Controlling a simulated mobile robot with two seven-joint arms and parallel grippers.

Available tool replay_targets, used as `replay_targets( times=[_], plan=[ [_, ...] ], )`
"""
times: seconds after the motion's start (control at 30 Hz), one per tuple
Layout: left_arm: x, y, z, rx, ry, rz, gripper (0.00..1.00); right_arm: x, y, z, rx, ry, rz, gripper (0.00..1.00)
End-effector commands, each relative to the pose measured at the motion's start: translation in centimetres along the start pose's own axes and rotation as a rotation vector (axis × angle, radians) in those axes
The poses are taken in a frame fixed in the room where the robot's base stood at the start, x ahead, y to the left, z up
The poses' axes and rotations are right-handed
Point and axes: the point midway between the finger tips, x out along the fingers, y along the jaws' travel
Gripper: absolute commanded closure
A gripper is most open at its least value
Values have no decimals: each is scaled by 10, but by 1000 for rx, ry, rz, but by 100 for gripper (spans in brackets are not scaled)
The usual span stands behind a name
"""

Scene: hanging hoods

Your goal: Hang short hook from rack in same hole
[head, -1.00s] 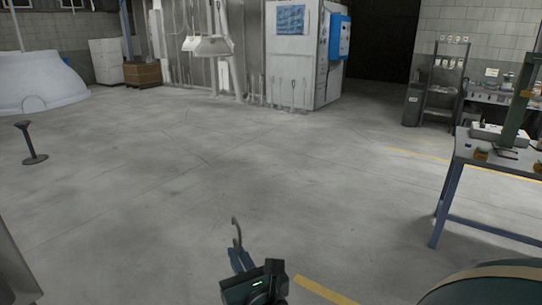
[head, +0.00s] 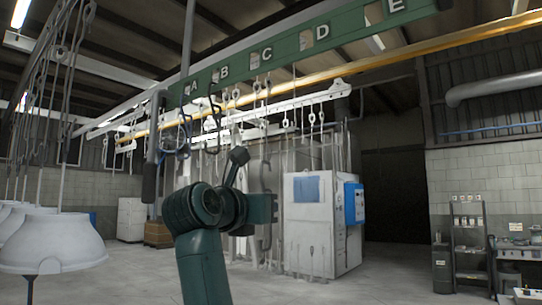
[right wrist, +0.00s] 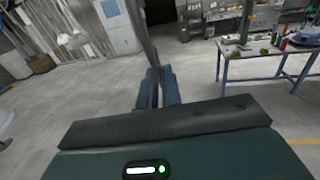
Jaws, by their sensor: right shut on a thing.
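The green rack bar (head: 345,32) runs overhead in the head view, with letters A to E along it and pale openings between them. Dark hooks hang below its left end, near A (head: 183,135) and near B (head: 213,112). In the right wrist view my right gripper (right wrist: 156,78) has its blue fingers shut on a dark, thin hook (right wrist: 141,33) that runs up out of the picture. In the head view my raised right arm stands in front of the rack's left part; its fingertips and the held hook cannot be made out clearly there. My left gripper is not in view.
A yellow rail (head: 450,38) runs just below the rack. White bell-shaped hoods (head: 50,240) hang at the left on long rods. A white cabinet (head: 310,235) stands behind. In the right wrist view a workbench (right wrist: 270,65) stands at the upper right.

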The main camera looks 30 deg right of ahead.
Motion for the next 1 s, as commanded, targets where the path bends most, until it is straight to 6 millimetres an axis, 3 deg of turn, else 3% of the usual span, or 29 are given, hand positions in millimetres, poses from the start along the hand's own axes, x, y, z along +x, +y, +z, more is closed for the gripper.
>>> replay_targets(
  times=[0.03,0.2,0.4,0.53,0.67,0.8,1.0],
  plan=[
    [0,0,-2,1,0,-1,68,-14,-7,35,10,-7,-4,100],
    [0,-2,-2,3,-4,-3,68,-64,-36,119,10,-8,-4,100],
    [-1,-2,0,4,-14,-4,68,-130,-76,189,7,-7,17,100],
    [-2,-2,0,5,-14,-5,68,-161,-97,213,5,-5,31,100],
    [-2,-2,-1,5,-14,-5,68,-178,-108,224,3,-2,36,100],
    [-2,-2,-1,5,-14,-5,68,-180,-111,226,1,0,38,100],
    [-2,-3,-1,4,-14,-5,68,-167,-111,226,2,-1,37,100]
  ],
)
